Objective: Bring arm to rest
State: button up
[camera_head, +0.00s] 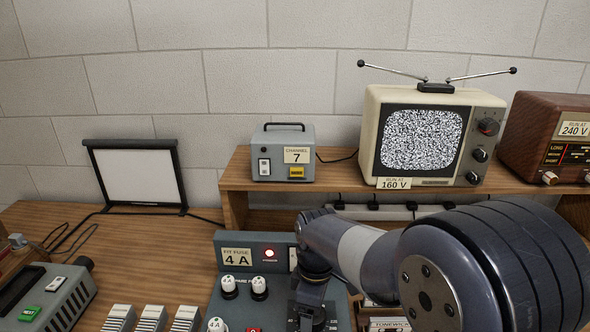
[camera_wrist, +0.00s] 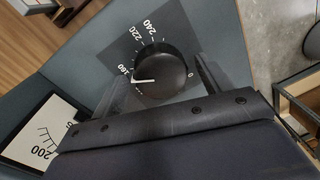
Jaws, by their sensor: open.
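My arm reaches in from the lower right in the head view, and my gripper (camera_head: 308,306) hangs over the grey-blue panel (camera_head: 228,292) on the bench. In the wrist view my gripper (camera_wrist: 163,80) is open, with one finger on each side of a round black knob (camera_wrist: 160,75). I cannot tell whether the fingers touch it. A meter face (camera_wrist: 42,130) with a 200 mark shows at lower left.
The panel carries a FIT FUSE 4 A label (camera_head: 237,257), a lit red lamp (camera_head: 269,253) and white fuse caps. A television (camera_head: 421,139) labelled 160 V shows static on the shelf, between a CHANNEL 7 box (camera_head: 283,154) and a wooden radio (camera_head: 545,137). A light screen (camera_head: 139,176) stands left.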

jog(key=shift+n, duration=1)
jog(key=shift+r, duration=0.1)
